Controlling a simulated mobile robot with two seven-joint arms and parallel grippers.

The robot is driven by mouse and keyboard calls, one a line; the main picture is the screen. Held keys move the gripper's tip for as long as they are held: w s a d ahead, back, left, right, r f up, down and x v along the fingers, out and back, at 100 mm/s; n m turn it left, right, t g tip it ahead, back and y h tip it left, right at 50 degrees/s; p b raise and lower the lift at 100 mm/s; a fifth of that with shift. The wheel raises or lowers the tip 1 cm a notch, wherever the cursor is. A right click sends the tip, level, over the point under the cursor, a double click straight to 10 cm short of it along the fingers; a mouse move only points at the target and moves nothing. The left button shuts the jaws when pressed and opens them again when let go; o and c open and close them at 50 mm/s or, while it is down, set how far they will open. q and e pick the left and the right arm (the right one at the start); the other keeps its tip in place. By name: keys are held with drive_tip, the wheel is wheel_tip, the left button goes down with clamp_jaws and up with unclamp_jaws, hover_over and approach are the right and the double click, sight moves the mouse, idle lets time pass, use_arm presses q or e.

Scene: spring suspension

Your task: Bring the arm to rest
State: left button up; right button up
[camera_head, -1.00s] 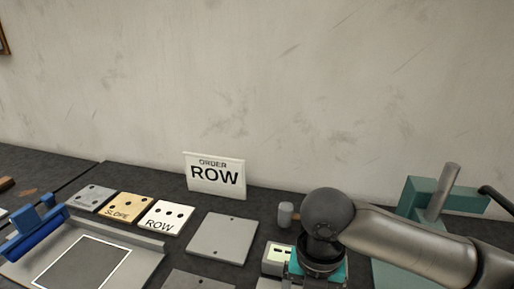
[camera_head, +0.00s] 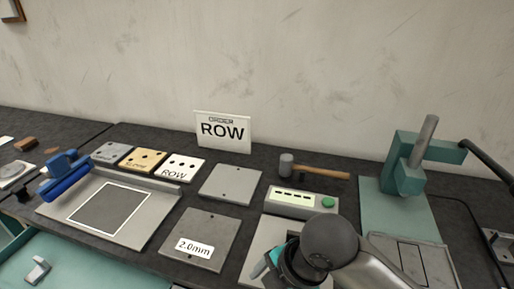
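My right arm comes in from the lower right, and its dark round wrist (camera_head: 330,243) hangs over a light plate (camera_head: 258,240) at the front of the bench. Its teal and black hand points down and left. The fingers are mostly hidden, so I cannot tell whether they are open or shut, or whether they hold anything. My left gripper is not in view.
A green-button box (camera_head: 300,203) and a mallet (camera_head: 315,172) lie behind my wrist. A teal press (camera_head: 415,165) stands right. A ROW sign (camera_head: 223,131) stands at the back. Left are hole-marked plates (camera_head: 181,167), a blue-handled fixture (camera_head: 65,182) and a 2.0mm plate (camera_head: 200,237).

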drive_tip(key=s+d+f+m+t+h, duration=0.1)
drive_tip(key=s+d+f+m+h, duration=0.1)
drive_tip(key=s+d+f+m, duration=0.65)
drive_tip(key=s+d+r+m+t+h, duration=0.15)
drive_tip(key=d+m, duration=0.45)
drive_tip(key=m, duration=0.8)
wheel_tip(320, 180, down, 27)
drive_tip(key=s+g+b, duration=0.2)
drive_tip(key=b, duration=0.2)
use_arm(q)
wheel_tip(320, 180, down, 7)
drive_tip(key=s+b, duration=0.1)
drive_tip(key=b, duration=0.1)
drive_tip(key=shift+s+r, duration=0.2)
use_arm(e)
drive_tip(key=s+d+f+g, duration=0.1)
drive_tip(key=s+d+f, duration=0.1)
drive_tip(key=s+f, duration=1.3)
drive_tip(key=shift+s+d+f+n, duration=0.15)
drive_tip(key=shift+f+n, duration=0.2)
drive_tip(key=shift+f, duration=0.1)
